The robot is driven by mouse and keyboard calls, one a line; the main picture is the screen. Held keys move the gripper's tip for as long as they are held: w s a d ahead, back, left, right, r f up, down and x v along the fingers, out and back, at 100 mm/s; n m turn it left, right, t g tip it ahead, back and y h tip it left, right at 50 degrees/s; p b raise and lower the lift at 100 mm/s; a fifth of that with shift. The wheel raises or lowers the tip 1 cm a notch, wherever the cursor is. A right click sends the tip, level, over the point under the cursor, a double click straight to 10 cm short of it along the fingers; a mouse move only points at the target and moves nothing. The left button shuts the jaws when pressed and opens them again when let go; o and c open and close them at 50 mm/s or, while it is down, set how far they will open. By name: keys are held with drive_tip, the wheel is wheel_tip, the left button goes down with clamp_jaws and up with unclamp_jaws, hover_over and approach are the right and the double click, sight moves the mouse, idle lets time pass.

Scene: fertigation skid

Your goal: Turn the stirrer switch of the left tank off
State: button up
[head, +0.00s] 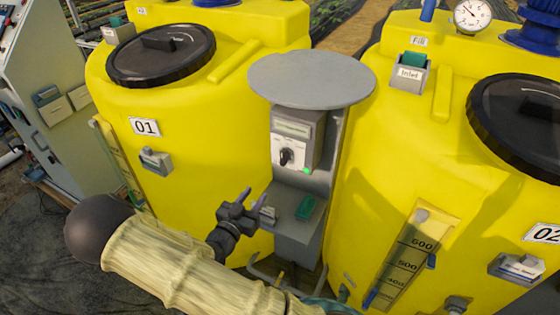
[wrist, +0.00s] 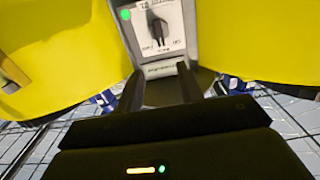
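The left tank (head: 190,195) is yellow, has a black lid and carries a plate reading 01. A grey control box (head: 306,150) with a dark rotary knob (head: 286,156) stands on a post between the two tanks. A green light (head: 306,171) glows at its lower right. The wrist view, turned roughly upside down, shows the knob (wrist: 157,24) and green light (wrist: 126,14); its small lettering is not clear to me. My gripper (head: 254,199) is open and empty, below and left of the knob, and apart from it. It also shows in the wrist view (wrist: 160,80).
A round grey plate (head: 310,78) overhangs the control box. A lower grey box with a green part (head: 306,208) sits close to the right of my gripper. The right tank (head: 390,180) is close on the right. A small grey box (head: 156,161) is on the left tank.

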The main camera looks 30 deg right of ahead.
sight(282, 158)
drive_tip(key=p+x, duration=0.4)
drive_tip(key=x, duration=1.3)
drive_tip(key=shift+w+d+p, duration=0.2)
drive_tip(key=shift+p, duration=0.1)
drive_tip(key=shift+c, duration=0.5)
clamp_jaws()
